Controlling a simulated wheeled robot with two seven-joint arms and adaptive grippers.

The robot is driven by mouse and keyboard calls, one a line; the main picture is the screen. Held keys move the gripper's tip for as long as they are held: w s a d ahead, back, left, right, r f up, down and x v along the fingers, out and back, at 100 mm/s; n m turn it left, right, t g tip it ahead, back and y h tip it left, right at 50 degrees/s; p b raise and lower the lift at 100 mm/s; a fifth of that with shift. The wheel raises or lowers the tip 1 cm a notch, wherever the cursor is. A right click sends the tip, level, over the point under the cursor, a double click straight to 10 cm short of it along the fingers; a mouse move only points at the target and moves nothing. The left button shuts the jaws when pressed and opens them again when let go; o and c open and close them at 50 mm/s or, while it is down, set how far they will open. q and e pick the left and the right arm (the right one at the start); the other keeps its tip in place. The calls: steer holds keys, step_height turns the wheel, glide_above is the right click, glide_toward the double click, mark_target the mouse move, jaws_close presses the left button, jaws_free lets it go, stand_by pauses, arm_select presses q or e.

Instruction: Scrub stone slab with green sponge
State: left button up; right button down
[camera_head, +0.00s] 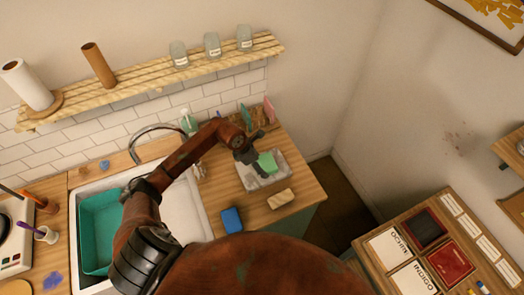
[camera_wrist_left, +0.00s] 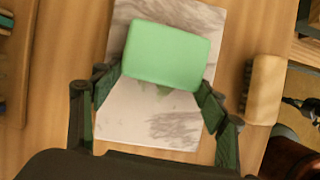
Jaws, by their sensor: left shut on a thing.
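The green sponge (camera_head: 267,161) is held between the fingers of my left gripper (camera_head: 258,158); it also shows in the left wrist view (camera_wrist_left: 165,53). The marbled white-grey stone slab (camera_head: 283,177) lies on the wooden counter under the sponge, and its bare near part shows in the left wrist view (camera_wrist_left: 150,120). A green smudge (camera_wrist_left: 164,90) shows on the slab at the sponge's near edge. I cannot tell whether the sponge touches the slab. The sponge hides part of the slab. My right gripper is not in view.
A beige block (camera_head: 280,199) lies beside the slab, and a blue sponge (camera_head: 232,219) lies nearer. The sink with a teal basin (camera_head: 97,232) is at left. Bottles and coloured items stand behind the slab. A shelf (camera_head: 150,82) with jars runs along the wall.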

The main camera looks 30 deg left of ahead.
arm_select(q)
step_height(320, 180, up, 5)
steer(key=shift+f+p, duration=0.2)
steer(key=shift+p, duration=0.9)
steer(key=shift+r+p, duration=0.8)
steer(key=shift+r, duration=0.95)
